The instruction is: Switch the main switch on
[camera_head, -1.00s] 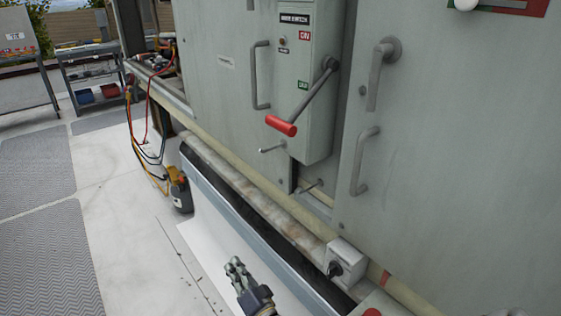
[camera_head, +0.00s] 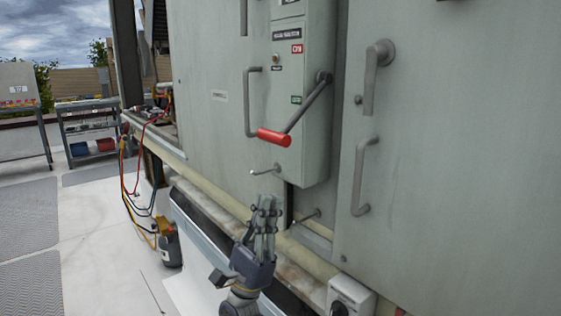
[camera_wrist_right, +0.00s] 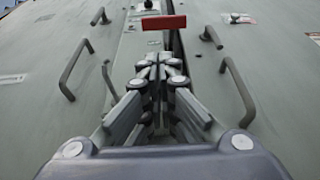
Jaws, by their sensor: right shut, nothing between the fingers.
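The main switch is a grey box (camera_head: 318,120) on the cabinet front, with a lever (camera_head: 309,102) ending in a red handle (camera_head: 274,137). The lever slants down to the left from its pivot, near the green label (camera_head: 296,99); a red label (camera_head: 297,48) sits higher. My right gripper (camera_head: 266,203) is below the red handle, apart from it, pointing up with its fingers together and empty. In the right wrist view the closed fingers (camera_wrist_right: 160,66) point toward the red handle (camera_wrist_right: 164,22), which lies beyond them. My left gripper is not in view.
Cabinet door handles (camera_head: 248,102) and (camera_head: 364,175) flank the switch box. A small metal peg (camera_head: 266,169) sticks out below the red handle. A ledge with a small grey box (camera_head: 350,297) runs along the cabinet's foot. Open floor lies left.

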